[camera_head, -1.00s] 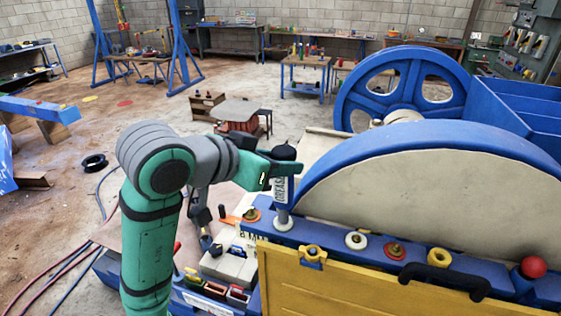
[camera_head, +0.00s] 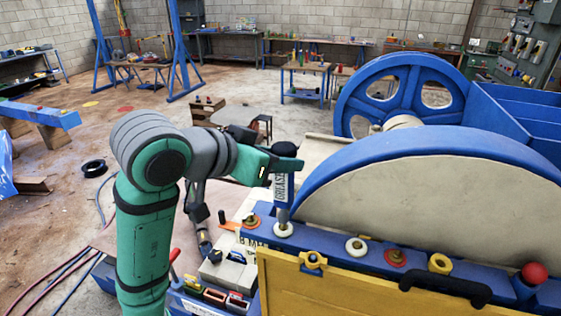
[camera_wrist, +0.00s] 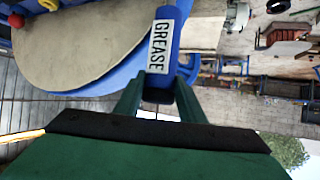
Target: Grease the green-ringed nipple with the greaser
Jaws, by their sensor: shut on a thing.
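The greaser (camera_head: 282,188) is a blue cylinder with a white GREASE label and a dark cap. My gripper (camera_head: 287,163) is shut on its upper part and holds it nearly upright, nozzle down. The greaser also shows in the wrist view (camera_wrist: 163,45), between my two fingers (camera_wrist: 158,95). The nozzle is at or just above a white-ringed fitting (camera_head: 283,230) on the blue ledge; I cannot tell whether they touch. I make out no green-ringed nipple; other fittings in the head view have red (camera_head: 397,257), white (camera_head: 356,246) and yellow (camera_head: 440,263) rings.
The crusher's big blue-rimmed wheel guard (camera_head: 440,185) rises close right of the greaser. A yellow panel (camera_head: 370,295), a black handle (camera_head: 445,284) and a red knob (camera_head: 534,273) are in front. Small coloured bins (camera_head: 215,296) lie below my arm. Open floor lies left.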

